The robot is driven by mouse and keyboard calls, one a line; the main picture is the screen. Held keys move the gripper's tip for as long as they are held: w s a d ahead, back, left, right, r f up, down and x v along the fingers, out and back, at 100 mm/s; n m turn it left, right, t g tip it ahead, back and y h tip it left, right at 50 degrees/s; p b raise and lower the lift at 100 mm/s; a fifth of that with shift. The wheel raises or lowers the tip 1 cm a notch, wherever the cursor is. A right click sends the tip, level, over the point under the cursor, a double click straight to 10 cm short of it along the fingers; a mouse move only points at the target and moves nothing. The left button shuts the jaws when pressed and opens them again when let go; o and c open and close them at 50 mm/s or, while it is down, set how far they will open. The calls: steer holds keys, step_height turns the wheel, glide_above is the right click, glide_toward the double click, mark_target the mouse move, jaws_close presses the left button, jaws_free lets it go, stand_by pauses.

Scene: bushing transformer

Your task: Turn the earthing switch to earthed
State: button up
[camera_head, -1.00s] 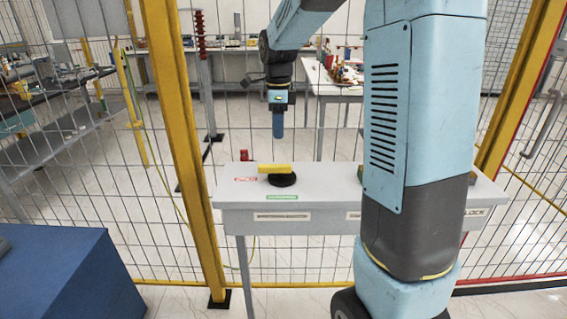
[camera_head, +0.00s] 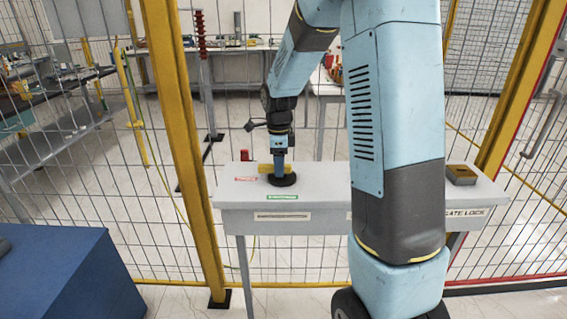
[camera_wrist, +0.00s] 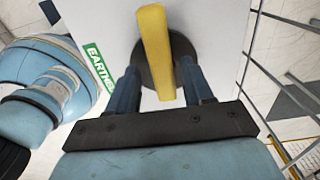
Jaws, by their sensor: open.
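The earthing switch is a yellow bar handle (camera_wrist: 156,50) on a round black base (camera_wrist: 183,47). In the head view the yellow handle (camera_head: 264,168) and black base (camera_head: 283,181) sit on the left part of a grey bench top (camera_head: 325,178). My gripper (camera_head: 280,168) points down at the switch and partly hides the handle. In the wrist view my gripper (camera_wrist: 163,85) is open, with one finger on each side of the handle. Contact is not clear. A green label (camera_wrist: 101,67) reading "EARTHE…" lies left of the base; a red label (camera_head: 246,179) lies left of the switch.
A small box (camera_head: 461,174) sits at the bench's right end above a "GATE LOCK" label (camera_head: 466,212). A red part (camera_head: 245,155) stands at the bench's back left. Wire fence with yellow posts (camera_head: 180,130) surrounds the bench. A blue block (camera_head: 70,280) stands front left.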

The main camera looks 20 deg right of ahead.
jaws_close()
stand_by(0.5)
